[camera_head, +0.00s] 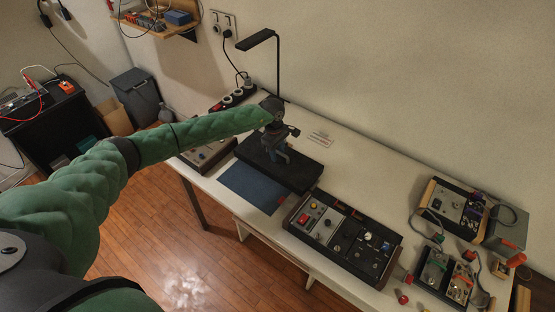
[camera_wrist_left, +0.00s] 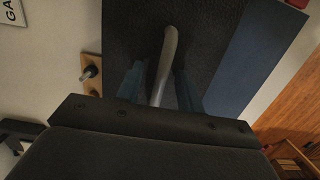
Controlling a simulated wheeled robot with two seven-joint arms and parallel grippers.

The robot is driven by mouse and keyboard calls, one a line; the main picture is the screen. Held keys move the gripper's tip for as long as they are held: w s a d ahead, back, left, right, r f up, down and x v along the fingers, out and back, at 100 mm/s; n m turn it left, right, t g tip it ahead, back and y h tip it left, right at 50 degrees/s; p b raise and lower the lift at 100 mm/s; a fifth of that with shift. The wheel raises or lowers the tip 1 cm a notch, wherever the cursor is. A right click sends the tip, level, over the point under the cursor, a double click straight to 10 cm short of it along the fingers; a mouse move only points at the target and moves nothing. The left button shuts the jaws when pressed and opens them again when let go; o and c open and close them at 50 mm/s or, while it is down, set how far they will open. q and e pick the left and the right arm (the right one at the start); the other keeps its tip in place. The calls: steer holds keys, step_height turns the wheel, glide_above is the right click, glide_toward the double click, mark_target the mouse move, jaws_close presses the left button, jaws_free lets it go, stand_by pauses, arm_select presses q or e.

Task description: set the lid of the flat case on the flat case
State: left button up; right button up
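The lid (camera_head: 262,158) is a black, flat, rectangular panel lying at the back of the table, partly over a blue mat (camera_head: 245,187). In the left wrist view the dark textured lid (camera_wrist_left: 225,35) carries a grey curved handle (camera_wrist_left: 168,55). My left gripper (camera_head: 277,153) is low over the lid. Its two fingers stand apart on either side of the handle (camera_wrist_left: 160,85), with slim gaps showing. The flat case, seemingly the wide black one with knobs and dials (camera_head: 340,240), lies uncovered to the right of the lid. My right gripper is not in view.
A smaller knobbed case (camera_head: 207,156) stands left of the lid. More cases (camera_head: 455,207) and small red-ended parts crowd the table's right end. A black lamp (camera_head: 277,65) and a power strip (camera_head: 233,97) are behind. A narrow strip of table behind the flat case is clear.

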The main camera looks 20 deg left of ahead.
arm_select(q)
steer(key=shift+f, duration=0.1)
steer(key=shift+c, duration=0.3)
jaws_close()
